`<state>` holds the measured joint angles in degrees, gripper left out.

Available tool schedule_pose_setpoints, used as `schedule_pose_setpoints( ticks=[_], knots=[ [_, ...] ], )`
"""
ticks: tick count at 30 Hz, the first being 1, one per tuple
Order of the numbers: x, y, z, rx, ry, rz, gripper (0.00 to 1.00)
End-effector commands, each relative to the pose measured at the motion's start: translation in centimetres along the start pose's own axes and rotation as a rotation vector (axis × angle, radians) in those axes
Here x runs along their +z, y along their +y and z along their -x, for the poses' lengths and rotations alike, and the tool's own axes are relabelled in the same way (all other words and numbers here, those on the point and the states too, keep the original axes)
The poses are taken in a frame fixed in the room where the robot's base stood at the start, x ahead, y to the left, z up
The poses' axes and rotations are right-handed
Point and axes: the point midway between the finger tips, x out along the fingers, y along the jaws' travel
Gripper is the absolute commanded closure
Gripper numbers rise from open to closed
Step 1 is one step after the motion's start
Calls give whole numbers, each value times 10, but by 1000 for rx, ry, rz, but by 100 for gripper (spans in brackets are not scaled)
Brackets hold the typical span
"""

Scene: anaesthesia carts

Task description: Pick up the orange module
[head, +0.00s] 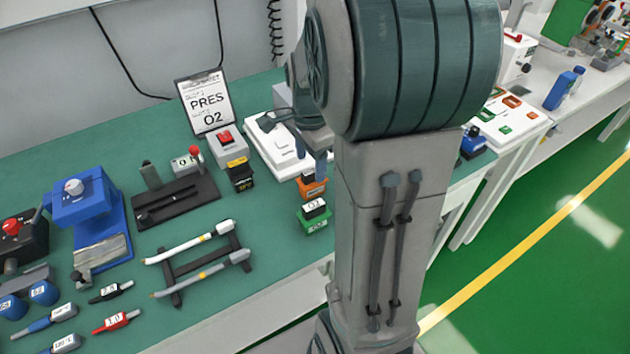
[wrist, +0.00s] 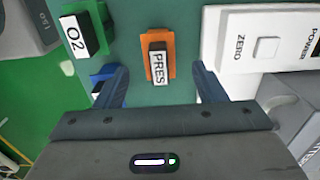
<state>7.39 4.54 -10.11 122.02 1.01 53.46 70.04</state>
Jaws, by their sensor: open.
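The orange module (wrist: 171,45) sits on the green bench top in the wrist view, with a dark block on it and a white label reading PRES. In the head view the orange module (head: 312,189) is at the bench's front part, beside my arm. My gripper (wrist: 160,72) is open, its two dark blue fingers apart on either side of the module's near end in the picture. In the head view my gripper (head: 311,160) hangs just above and behind the orange module. Nothing is between the fingers' grip surfaces that I can see held.
A green module (head: 314,222) labelled O2 stands close in front of the orange one. A white device (wrist: 255,35) with ZERO and POWER is to its right in the wrist view. A dark module (head: 240,176) and a PRES, O2 sign (head: 206,100) are left in the head view.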

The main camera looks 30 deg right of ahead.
Motion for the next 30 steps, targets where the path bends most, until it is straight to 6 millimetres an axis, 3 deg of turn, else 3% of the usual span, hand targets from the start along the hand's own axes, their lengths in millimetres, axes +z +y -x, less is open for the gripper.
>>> schedule_pose_setpoints(
  ticks=[6,15,20,21,30],
  knots=[
    [-2,2,-32,4,0,1,36],
    [-2,1,-36,1,0,1,36],
    [-2,1,-36,1,0,1,78],
    [-2,1,-36,1,0,1,82],
    [-2,1,-35,0,0,1,82]
  ],
)
